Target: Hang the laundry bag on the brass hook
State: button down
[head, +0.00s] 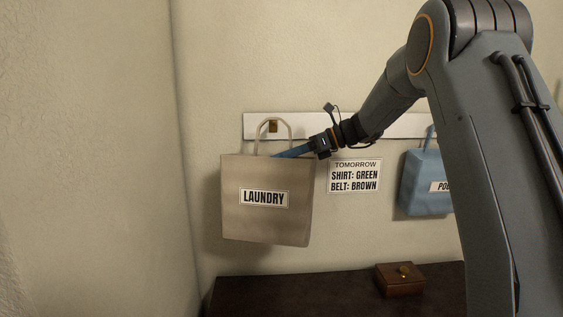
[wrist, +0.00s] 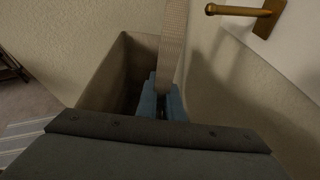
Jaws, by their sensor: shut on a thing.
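The laundry bag (head: 265,222) is beige with a "LAUNDRY" label and hangs upright in front of the wall at the left end of the white rail. My gripper (head: 278,155) reaches in from the right at the bag's top edge. In the wrist view my blue fingers (wrist: 162,103) are shut on the bag's strap (wrist: 172,45), above the open bag mouth. The brass hook (head: 273,126) shows on the rail behind the handle loop. In the wrist view the hook (wrist: 238,10) is at the upper right, apart from the strap.
The white rail (head: 390,125) runs along the wall. A blue bag (head: 425,190) hangs at the right, partly behind my arm. A paper sign (head: 354,175) is on the wall between the bags. A wooden box (head: 400,281) stands on the dark table (head: 300,296) below.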

jog(key=w+f+b, duration=0.1)
jog(key=w+b, duration=0.1)
jog(key=w, duration=0.6)
jog(key=shift+w, duration=0.15)
dwell(0.8)
jog(key=shift+f, duration=0.15)
dwell(0.4)
jog(key=c, duration=1.8)
grip_release()
jog(key=shift+f, duration=0.1)
jog(key=shift+d, duration=0.1)
